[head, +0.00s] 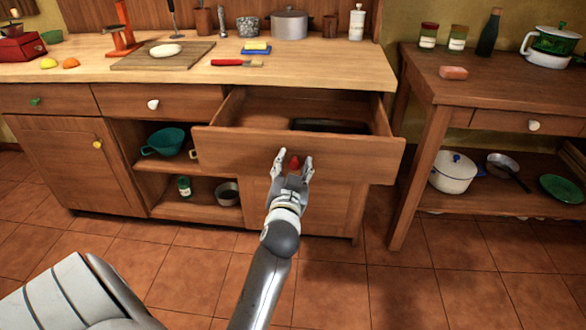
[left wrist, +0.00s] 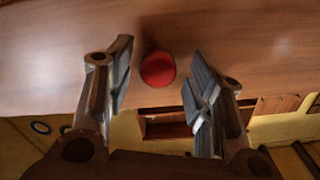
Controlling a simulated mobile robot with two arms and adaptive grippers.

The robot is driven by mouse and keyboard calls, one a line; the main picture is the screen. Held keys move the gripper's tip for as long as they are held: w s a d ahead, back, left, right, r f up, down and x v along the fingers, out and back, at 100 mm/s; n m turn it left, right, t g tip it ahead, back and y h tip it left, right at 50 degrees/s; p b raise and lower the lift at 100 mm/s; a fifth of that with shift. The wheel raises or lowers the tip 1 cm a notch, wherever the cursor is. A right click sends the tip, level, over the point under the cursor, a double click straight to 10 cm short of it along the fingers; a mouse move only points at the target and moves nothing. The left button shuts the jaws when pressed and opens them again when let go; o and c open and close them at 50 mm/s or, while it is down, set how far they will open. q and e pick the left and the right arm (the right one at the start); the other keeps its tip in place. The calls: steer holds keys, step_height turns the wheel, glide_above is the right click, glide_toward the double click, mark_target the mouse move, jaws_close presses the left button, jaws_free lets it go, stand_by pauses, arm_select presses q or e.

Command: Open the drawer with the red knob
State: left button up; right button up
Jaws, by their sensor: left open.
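The drawer (head: 225,148) with the red knob is pulled well out from the counter, and a dark object lies inside it. The red knob (head: 295,161) sits on the drawer front. My left gripper (head: 294,158) is at the drawer front with its fingers on either side of the knob. In the left wrist view the red knob (left wrist: 158,69) shows between the two spread fingertips (left wrist: 160,72), with a gap on each side. The left gripper is open and holds nothing. My right gripper is not in view.
A drawer with a white knob (head: 153,104) and one with a green knob (head: 35,101) are shut at the left. A cupboard door with a yellow knob (head: 97,144) is shut. A side table (head: 480,93) stands at the right. The tiled floor in front is clear.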

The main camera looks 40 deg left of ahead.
arm_select(q)
step_height(320, 180, up, 9)
steer(key=shift+r, duration=0.1)
stand_by(0.7)
